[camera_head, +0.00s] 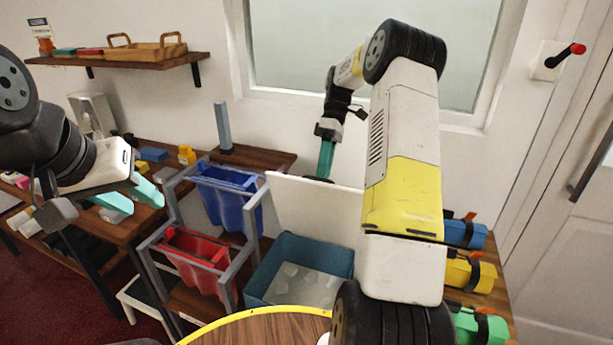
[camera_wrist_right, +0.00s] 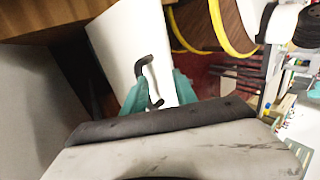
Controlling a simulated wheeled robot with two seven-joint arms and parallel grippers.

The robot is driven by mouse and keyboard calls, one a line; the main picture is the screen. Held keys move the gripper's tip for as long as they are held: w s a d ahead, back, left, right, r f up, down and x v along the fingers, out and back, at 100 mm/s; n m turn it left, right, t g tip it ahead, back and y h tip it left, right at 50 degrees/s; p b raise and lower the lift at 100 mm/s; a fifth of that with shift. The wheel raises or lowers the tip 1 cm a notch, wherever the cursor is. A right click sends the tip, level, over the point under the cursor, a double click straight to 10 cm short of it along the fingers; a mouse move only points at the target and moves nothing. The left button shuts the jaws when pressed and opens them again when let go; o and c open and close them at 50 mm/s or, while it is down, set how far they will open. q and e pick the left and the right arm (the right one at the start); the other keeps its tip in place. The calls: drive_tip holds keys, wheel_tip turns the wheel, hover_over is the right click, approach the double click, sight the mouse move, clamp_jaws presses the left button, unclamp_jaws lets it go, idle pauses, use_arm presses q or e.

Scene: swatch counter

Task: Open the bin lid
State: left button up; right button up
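The teal bin (camera_head: 262,273) stands open at the middle of the counter, with pale translucent pieces inside. A white panel, which looks like its lid (camera_head: 312,208), stands raised at the bin's back side. In the right wrist view the white lid (camera_wrist_right: 128,42) carries a black hooked handle (camera_wrist_right: 143,66). My right gripper (camera_head: 325,172) reaches down behind the panel. In its wrist view its teal fingers (camera_wrist_right: 157,84) are apart, with the handle between and just beyond them; contact cannot be told. My left gripper (camera_head: 146,207) is open and empty over the left table.
A grey rack holds a blue bin (camera_head: 230,207) and a red bin (camera_head: 195,262) left of the teal bin. Blue, yellow (camera_head: 470,272) and green bundles lie at right. A yellow-edged round wooden surface (camera_head: 262,330) is in front. A wall shelf (camera_head: 130,62) holds a tray.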

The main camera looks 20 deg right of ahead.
drive_tip(key=s+a, duration=0.1)
drive_tip(key=s, duration=0.2)
drive_tip(key=s+a, duration=0.1)
drive_tip(key=s, duration=0.2)
drive_tip(key=s+a+r, duration=0.1)
drive_tip(key=s+a, duration=0.1)
drive_tip(key=s, duration=0.1)
